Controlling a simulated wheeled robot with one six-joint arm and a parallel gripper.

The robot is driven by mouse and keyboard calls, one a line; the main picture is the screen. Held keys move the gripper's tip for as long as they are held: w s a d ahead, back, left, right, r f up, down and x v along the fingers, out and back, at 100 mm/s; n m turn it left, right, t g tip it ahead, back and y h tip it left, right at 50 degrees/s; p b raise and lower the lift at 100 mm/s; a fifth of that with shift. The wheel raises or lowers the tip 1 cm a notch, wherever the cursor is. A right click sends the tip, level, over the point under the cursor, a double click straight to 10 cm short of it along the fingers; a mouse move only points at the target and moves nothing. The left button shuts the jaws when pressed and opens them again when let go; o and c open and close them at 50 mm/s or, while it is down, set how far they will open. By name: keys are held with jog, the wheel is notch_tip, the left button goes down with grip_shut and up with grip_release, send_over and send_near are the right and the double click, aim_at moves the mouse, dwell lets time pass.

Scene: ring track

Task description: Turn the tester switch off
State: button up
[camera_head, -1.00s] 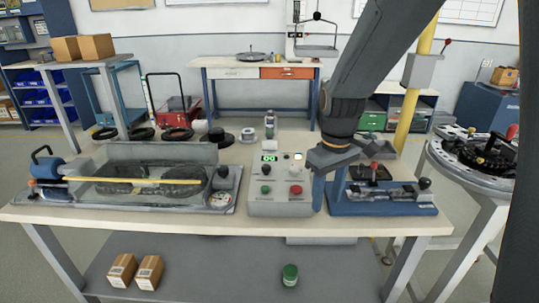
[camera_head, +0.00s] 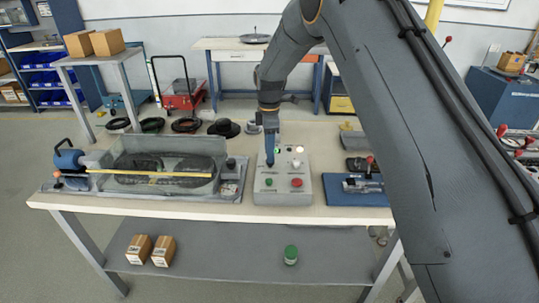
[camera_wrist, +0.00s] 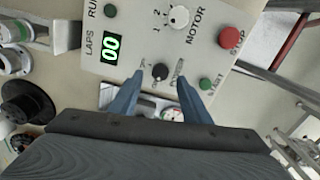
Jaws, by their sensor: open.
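The tester control box (camera_head: 283,191) is a light grey panel on the middle of the bench. In the wrist view its black switch knob (camera_wrist: 160,72) sits by small lettering, partly legible. My gripper (camera_wrist: 161,84) is open, with one blue finger on each side of the knob. I cannot tell whether the fingers touch it. In the head view my gripper (camera_head: 270,161) points down over the panel's upper left and hides that knob. The counter display (camera_wrist: 111,47) is lit green and reads 00.
Close to the knob are the green START button (camera_wrist: 206,80), red STOP button (camera_wrist: 229,37) and white MOTOR selector (camera_wrist: 178,17). A ring track fixture (camera_head: 160,178) stands left of the box, a blue fixture (camera_head: 357,192) right. Black rings (camera_head: 186,125) lie behind.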

jog(key=shift+f+p, duration=0.5)
jog(key=shift+f, duration=1.25)
jog(key=c, duration=1)
jog(key=shift+c, duration=0.2)
